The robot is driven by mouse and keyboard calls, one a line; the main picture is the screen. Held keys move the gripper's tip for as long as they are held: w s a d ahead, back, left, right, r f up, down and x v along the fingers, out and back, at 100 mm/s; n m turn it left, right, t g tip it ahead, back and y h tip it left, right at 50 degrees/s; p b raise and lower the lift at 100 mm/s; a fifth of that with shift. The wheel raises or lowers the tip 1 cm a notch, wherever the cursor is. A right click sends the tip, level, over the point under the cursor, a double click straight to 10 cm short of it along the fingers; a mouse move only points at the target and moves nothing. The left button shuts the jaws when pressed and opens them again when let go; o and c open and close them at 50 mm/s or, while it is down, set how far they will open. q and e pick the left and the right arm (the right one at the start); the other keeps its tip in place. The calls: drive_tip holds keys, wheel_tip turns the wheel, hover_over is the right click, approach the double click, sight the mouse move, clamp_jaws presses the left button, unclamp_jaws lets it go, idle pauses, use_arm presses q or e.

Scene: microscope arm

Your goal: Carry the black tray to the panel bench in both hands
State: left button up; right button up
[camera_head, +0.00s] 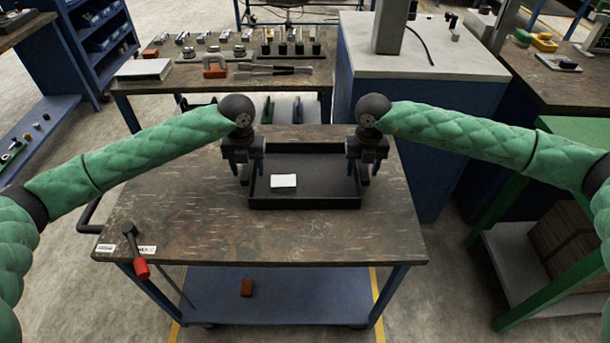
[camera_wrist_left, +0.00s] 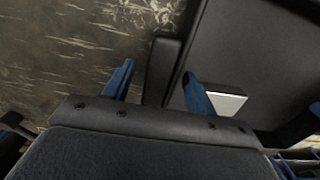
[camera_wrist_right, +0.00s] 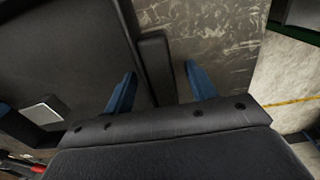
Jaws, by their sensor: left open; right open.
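The black tray (camera_head: 330,188) lies flat on the brown worktop of a blue cart, with a small white block (camera_head: 284,181) inside it. My left gripper (camera_head: 245,172) is open at the tray's left side. In the left wrist view its blue fingers (camera_wrist_left: 160,82) stand on either side of the tray's side handle (camera_wrist_left: 160,70). My right gripper (camera_head: 366,172) is open at the tray's right side. In the right wrist view its blue fingers (camera_wrist_right: 160,85) stand on either side of the other handle (camera_wrist_right: 155,68). I cannot tell whether the fingers touch the handles.
The cart's worktop (camera_head: 250,235) is clear in front of the tray. A red-handled tool (camera_head: 138,262) is at its front left corner. Behind stands a bench (camera_head: 220,80) with metal parts. A grey-topped blue cabinet (camera_head: 430,60) and a green-framed bench (camera_head: 570,130) stand right.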

use_arm(q)
drive_tip(key=shift+f, duration=0.3)
use_arm(e)
drive_tip(key=shift+f, duration=0.25)
use_arm(q)
drive_tip(key=shift+c, duration=0.3)
use_arm(e)
drive_tip(key=shift+c, duration=0.3)
use_arm(q)
clamp_jaws()
use_arm(e)
clamp_jaws()
use_arm(q)
drive_tip(key=shift+r, duration=0.25)
use_arm(e)
drive_tip(key=shift+r, duration=0.25)
